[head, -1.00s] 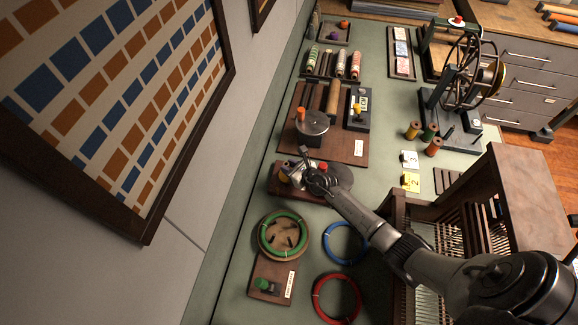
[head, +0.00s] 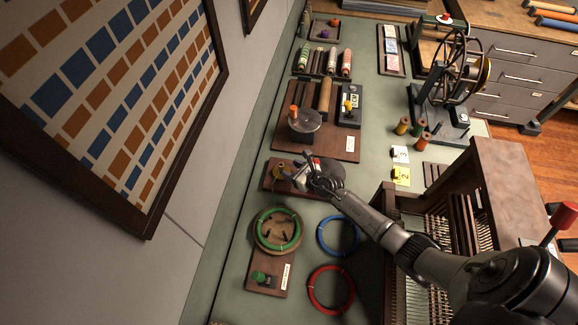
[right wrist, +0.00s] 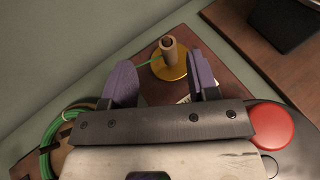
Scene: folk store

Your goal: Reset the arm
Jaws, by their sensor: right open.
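My right gripper (head: 291,172) hangs over a dark wooden board (head: 277,187) in the middle of the green table. In the right wrist view its two purple-grey fingers (right wrist: 165,85) are apart, with nothing held between them. Beyond the fingertips, a small spool with a golden base (right wrist: 169,68) and an upright wooden core stands on the board, with a green strand at its left. A red round knob (right wrist: 270,126) lies to the right of the gripper. My left gripper does not show in any view.
A green ring (head: 293,236) rests on a round stand nearer the front. Blue (head: 338,219) and red (head: 313,291) rings lie on the table. A loom (head: 420,285) stands at right, with a spinning wheel (head: 455,80) behind. A wall with a framed pattern (head: 110,90) bounds the left.

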